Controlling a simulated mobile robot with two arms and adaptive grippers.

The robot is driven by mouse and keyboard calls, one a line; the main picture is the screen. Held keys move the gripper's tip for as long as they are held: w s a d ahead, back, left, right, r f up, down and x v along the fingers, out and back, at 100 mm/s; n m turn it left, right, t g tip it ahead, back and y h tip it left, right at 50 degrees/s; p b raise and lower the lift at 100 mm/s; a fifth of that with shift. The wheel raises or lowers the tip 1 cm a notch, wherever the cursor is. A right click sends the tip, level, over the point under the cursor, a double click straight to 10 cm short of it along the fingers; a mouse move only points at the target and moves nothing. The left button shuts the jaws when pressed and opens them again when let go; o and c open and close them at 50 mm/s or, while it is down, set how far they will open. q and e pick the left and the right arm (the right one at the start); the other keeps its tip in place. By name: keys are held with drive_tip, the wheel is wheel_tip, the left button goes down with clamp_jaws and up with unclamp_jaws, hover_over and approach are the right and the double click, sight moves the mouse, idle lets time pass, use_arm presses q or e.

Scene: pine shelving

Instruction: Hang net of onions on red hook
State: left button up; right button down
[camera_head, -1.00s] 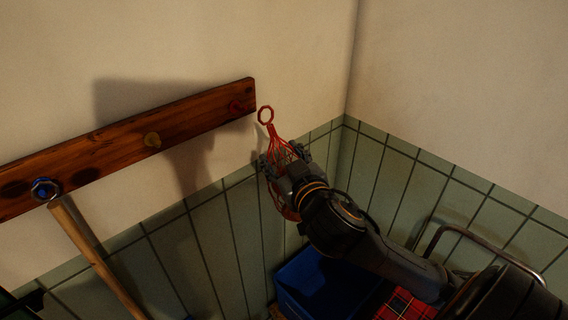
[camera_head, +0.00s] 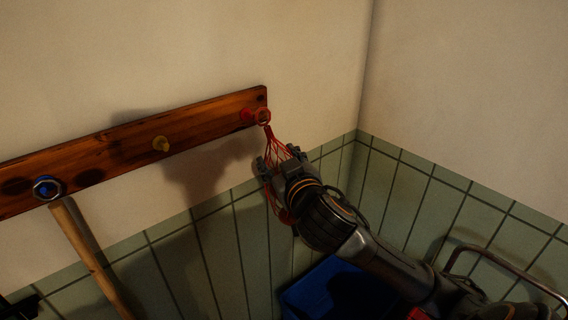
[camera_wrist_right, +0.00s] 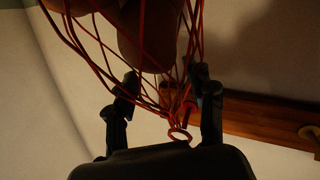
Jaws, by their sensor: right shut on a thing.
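The red net of onions (camera_head: 277,209) hangs in my right gripper (camera_head: 272,166), which is shut on the net below its ring. The net's red ring (camera_head: 263,116) sticks up above the gripper and overlaps the red hook (camera_head: 246,114) at the right end of the wooden rail in the head view. I cannot tell whether the ring is around the hook or in front of it. In the right wrist view the net (camera_wrist_right: 110,50) holds brownish onions (camera_wrist_right: 148,35), and its ring (camera_wrist_right: 179,135) lies between the fingers (camera_wrist_right: 165,110).
The wooden rail (camera_head: 205,122) also carries a yellow hook (camera_head: 160,143) and a blue hook (camera_head: 46,188), where a wooden-handled tool (camera_head: 92,255) hangs. A blue crate (camera_head: 322,287) and a metal tube frame (camera_head: 500,257) are below right. The wall above the rail is bare.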

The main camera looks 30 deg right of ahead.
drive_tip(key=shift+w+a, duration=0.15)
drive_tip(key=shift+w, duration=1.2)
drive_tip(key=shift+w+a+f+b, duration=0.15)
drive_tip(key=shift+w+f+b, duration=0.2)
drive_tip(key=shift+w+f, duration=0.35)
